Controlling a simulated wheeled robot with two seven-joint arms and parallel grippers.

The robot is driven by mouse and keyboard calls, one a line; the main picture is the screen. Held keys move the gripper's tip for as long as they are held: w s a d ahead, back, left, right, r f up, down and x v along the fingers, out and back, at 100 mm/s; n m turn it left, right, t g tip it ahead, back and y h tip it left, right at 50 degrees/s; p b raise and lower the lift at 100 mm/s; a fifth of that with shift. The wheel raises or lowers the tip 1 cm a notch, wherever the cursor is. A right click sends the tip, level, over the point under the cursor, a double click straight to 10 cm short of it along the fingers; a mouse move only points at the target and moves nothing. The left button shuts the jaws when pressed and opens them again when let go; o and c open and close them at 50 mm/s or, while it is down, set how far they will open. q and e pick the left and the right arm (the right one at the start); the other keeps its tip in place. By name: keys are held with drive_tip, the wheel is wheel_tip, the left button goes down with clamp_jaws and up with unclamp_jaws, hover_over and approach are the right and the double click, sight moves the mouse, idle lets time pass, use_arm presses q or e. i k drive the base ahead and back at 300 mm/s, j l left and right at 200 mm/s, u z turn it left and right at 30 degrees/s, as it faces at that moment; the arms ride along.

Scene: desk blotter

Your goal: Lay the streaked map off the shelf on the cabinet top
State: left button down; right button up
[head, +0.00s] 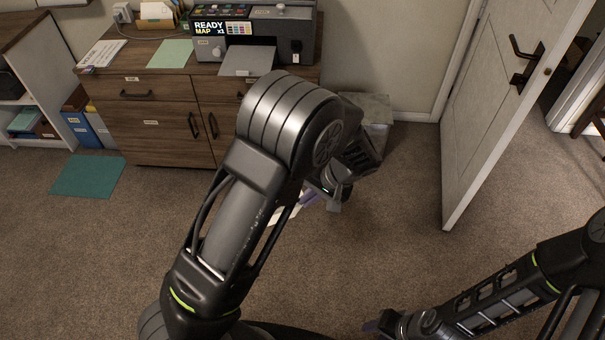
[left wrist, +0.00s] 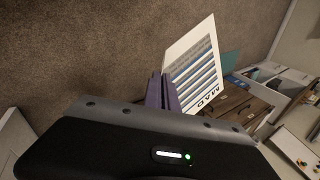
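The streaked map (left wrist: 196,62) is a white sheet with grey-blue bands and the printed word MAP. In the left wrist view it extends from the purple fingertips of my left gripper (left wrist: 162,92), which is shut on its edge. In the head view my left arm hides most of the map, and a pale strip (head: 284,213) shows above the carpet. My left gripper (head: 308,197) is in front of the cabinet. The wooden cabinet top (head: 136,55) is at the upper left. My right gripper (head: 372,325) is low at the bottom edge, its opening unclear.
A printer (head: 210,46) reading READY MAP x1, with a grey output shelf (head: 246,62), stands on the cabinet top. A green sheet (head: 170,54) and a white slab (head: 101,53) lie left of it. A teal sheet (head: 88,176) lies on the floor. An open door (head: 490,110) stands right.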

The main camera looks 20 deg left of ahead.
sight(140, 52)
drive_tip(key=i+j, duration=0.1)
drive_tip(key=j, duration=0.55)
drive_tip(key=i+j, duration=0.1)
drive_tip(key=j, duration=0.55)
drive_tip(key=i+j, duration=0.1)
drive_tip(key=j, duration=0.55)
drive_tip(key=i+j, duration=0.1)
drive_tip(key=j, duration=0.55)
drive_tip(key=i+j, duration=0.15)
drive_tip(key=j, duration=0.5)
